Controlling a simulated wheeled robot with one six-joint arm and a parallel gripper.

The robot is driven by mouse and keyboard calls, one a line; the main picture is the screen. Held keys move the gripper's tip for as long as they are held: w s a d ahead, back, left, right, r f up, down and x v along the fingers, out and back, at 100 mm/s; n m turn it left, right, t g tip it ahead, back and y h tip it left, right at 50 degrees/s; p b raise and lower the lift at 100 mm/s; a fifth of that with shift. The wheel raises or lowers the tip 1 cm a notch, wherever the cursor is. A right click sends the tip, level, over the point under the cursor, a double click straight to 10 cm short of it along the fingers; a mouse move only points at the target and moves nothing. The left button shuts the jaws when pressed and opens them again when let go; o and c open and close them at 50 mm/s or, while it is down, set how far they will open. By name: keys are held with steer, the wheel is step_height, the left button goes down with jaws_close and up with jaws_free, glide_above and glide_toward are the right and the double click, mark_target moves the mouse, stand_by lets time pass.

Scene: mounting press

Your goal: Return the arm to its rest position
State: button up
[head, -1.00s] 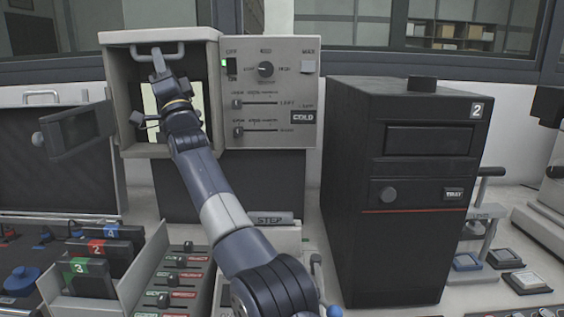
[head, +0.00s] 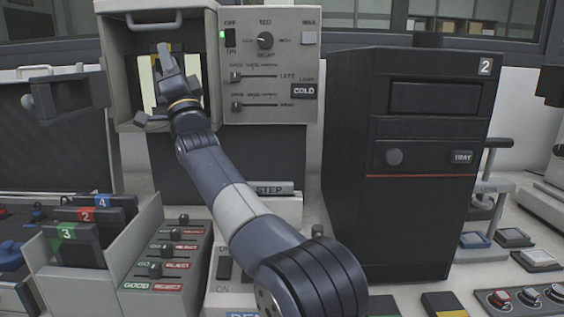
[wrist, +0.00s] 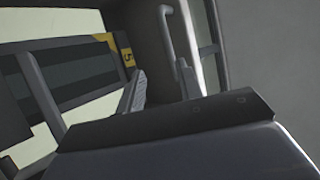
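My arm (head: 235,205) reaches up and left from the bottom of the head view. My gripper (head: 158,88) is at the open mouth of a light grey box chamber (head: 107,62), in front of its lit interior. Its two fingers look spread apart, with nothing seen between them. In the wrist view, one finger (wrist: 133,92) stands near the middle and another (wrist: 42,95) shows at the left. Beyond them is a dark striped piece with a yellow label marked 5 (wrist: 127,57), inside the chamber; contact with it is not visible.
A control panel (head: 268,65) adjoins the chamber at right. A black cabinet marked 2 (head: 410,150) stands to the right. Numbered cartridges (head: 70,247) fill a rack (head: 128,235) at lower left, beside sliders (head: 165,263).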

steer(key=v, duration=0.3)
steer(key=p, duration=0.2)
glide_toward(154, 14)
steer(key=p+x, duration=0.4)
steer(key=p, duration=0.1)
steer(key=shift+a, duration=0.1)
steer(key=shift+s+r+m+h, duration=0.1)
steer(key=shift+m+h, duration=0.2)
steer(key=shift+r, duration=0.3)
